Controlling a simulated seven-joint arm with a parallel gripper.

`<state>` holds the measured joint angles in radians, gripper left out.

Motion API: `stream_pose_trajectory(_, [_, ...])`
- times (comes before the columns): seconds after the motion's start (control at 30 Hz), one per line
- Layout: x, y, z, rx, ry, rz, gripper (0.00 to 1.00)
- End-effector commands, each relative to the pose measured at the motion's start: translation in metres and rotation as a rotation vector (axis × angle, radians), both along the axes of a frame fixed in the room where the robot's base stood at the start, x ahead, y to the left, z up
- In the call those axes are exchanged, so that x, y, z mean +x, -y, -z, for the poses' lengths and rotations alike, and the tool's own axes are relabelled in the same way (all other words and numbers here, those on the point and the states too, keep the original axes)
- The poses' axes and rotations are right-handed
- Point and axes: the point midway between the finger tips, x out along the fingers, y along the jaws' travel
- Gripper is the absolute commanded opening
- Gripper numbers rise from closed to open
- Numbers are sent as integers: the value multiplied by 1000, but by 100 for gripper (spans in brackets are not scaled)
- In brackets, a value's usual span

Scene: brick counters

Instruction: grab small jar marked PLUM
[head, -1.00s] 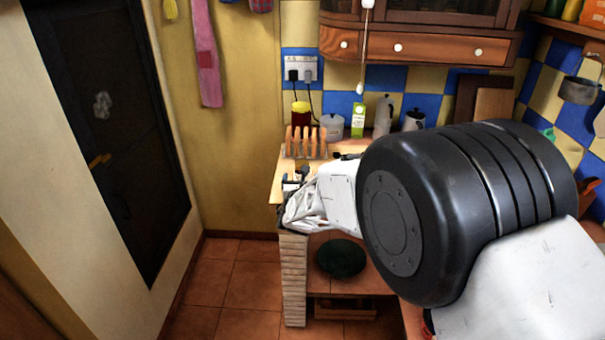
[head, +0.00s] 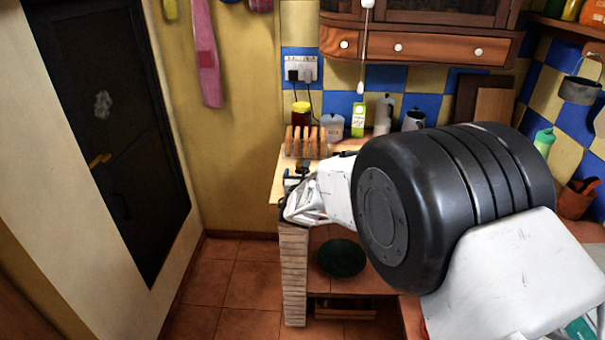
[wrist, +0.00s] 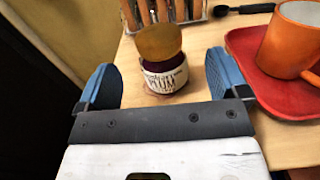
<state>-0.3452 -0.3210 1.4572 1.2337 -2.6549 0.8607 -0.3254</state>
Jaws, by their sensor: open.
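A small jar (wrist: 165,75) with a yellow-orange lid, dark contents and a white label stands on the wooden counter in the wrist view. My gripper (wrist: 160,62) is open and empty, with one blue finger on each side of the jar's line and the jar at or just beyond the fingertips. In the head view my gripper (head: 297,186) is low over the counter's left end, and the small jar cannot be made out clearly there. A larger jar (head: 301,116) with a yellow lid and dark red body stands at the back.
A wooden rack (head: 305,142) stands behind the small jar; its slats show in the wrist view (wrist: 163,10). An orange mug (wrist: 294,40) on a red tray (wrist: 262,84) is close to my right finger. A dark spoon (wrist: 240,10) lies behind. The counter's left edge is near.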

Motion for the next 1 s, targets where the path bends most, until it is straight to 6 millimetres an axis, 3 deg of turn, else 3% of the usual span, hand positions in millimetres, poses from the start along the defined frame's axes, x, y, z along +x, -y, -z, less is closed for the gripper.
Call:
stream_pose_trajectory(0.27, [9, 0, 1, 0, -1, 0, 93])
stream_pose_trajectory(0.7, [49, 1, 1, 0, 0, -1, 93])
stream_pose_trajectory(1.0, [52, 1, 1, 0, 0, -1, 93])
